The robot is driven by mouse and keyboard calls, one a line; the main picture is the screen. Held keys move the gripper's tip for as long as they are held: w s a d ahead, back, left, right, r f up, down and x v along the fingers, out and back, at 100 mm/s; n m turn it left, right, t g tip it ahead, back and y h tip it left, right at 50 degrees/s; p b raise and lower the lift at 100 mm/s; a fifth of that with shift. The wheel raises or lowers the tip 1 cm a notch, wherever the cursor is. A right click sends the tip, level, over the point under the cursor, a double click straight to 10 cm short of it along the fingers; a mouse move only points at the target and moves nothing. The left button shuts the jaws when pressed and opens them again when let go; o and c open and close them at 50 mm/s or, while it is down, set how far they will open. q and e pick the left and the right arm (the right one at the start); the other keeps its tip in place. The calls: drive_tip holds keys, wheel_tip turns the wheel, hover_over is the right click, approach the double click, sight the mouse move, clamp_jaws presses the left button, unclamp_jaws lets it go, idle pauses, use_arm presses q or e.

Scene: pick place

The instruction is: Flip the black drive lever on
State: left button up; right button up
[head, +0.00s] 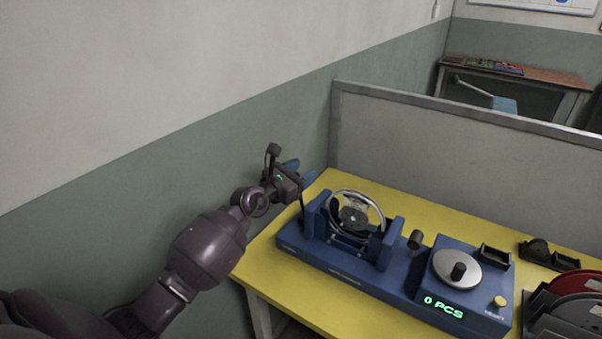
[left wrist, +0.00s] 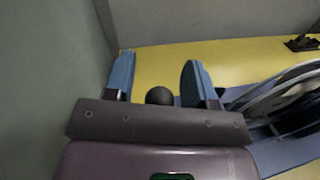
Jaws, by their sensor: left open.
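The blue machine (head: 345,262) sits on a yellow table. A thin dark lever (head: 301,208) rises at its left end, beside the reel holder; its top is hidden behind my left gripper in the head view. My left gripper (head: 300,170) is at the lever's upper end, with its blue fingers open. In the left wrist view, a black ball knob (left wrist: 159,95) shows between the two open fingers of the gripper (left wrist: 158,70), its lower part hidden by the gripper body. I cannot tell whether the fingers touch it. My right gripper is not in view.
A wire reel (head: 378,212) stands in the machine's holder, right of the lever. A counter display (head: 443,306) reads 0 PCS. A grey partition (head: 440,150) stands behind the yellow table (head: 262,262), and a wall is close on the left. Red reels (head: 580,285) lie at right.

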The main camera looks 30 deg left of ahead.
use_arm(q)
clamp_jaws()
drive_tip(key=d+m+p, duration=0.1)
drive_tip(key=p, duration=0.1)
drive_tip(key=d+m+p, duration=0.1)
drive_tip(key=d+p, duration=0.1)
drive_tip(key=shift+s+r+m+g, duration=0.1)
drive_tip(key=shift+r+m+g, duration=0.05)
drive_tip(key=shift+m+g, duration=0.15)
idle(0.3)
